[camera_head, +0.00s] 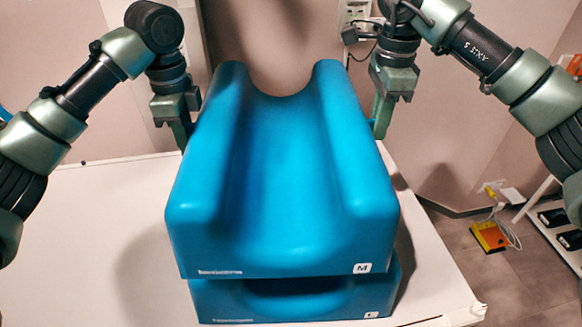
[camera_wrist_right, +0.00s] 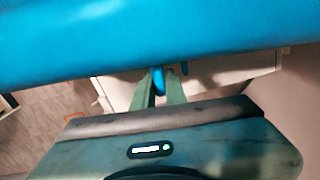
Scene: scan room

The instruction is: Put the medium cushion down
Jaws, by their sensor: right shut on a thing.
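The medium cushion (camera_head: 285,215), blue with a long hollow and an "M" label, is directly above another blue cushion (camera_head: 220,303) on the white table (camera_head: 80,240). I cannot tell whether the two touch. My right gripper (camera_head: 381,115) is at the medium cushion's right side. In the right wrist view my right gripper (camera_wrist_right: 158,92) is shut on a small blue tab (camera_wrist_right: 158,79) on the cushion's side. My left gripper (camera_head: 182,132) is at the left side, its fingertips partly hidden behind the cushion, so its grip does not show.
The table is clear to the left of the cushions. A wall with a socket (camera_head: 355,14) stands behind. On the floor at the right lie an orange and yellow item (camera_head: 489,237) with cables and a white shelf with dark items (camera_head: 555,218).

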